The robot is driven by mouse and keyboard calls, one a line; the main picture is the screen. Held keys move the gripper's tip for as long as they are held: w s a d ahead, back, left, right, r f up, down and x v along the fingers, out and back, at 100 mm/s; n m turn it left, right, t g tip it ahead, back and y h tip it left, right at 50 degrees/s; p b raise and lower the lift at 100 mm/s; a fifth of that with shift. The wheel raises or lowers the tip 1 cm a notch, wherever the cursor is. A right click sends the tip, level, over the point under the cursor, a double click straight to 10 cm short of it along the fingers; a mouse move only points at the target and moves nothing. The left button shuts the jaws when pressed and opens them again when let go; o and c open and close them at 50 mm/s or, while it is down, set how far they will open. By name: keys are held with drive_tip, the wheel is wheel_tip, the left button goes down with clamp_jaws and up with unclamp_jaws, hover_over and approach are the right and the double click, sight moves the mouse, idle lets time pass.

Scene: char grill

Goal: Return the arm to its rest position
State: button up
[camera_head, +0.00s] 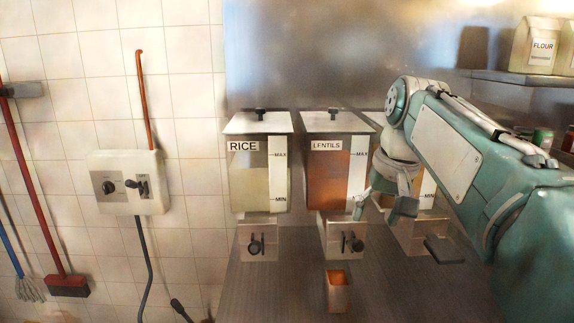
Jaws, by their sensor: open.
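My arm reaches in from the right, bends at an elbow, and hangs its wrist down in front of the third dispenser (420,229). My gripper (380,211) is open and empty, just right of the lentils dispenser (330,170). I cannot tell whether it touches anything. My arm hides most of the third dispenser and its label. The rice dispenser (262,180) stands at the left, clear of the arm.
A small cup with orange-brown contents (338,296) stands on the metal counter (270,295) below the lentils dispenser. A shelf (520,77) with a flour bag (541,46) is at the upper right. A wall switch box (131,182) and a broom (67,286) are left.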

drive_tip(key=s+a+f+n+t+h, duration=0.1)
drive_tip(key=s+f+t, duration=0.2)
drive_tip(key=s+f, duration=1.4)
drive_tip(key=shift+s+f, duration=0.25)
drive_tip(key=shift+s, duration=0.45)
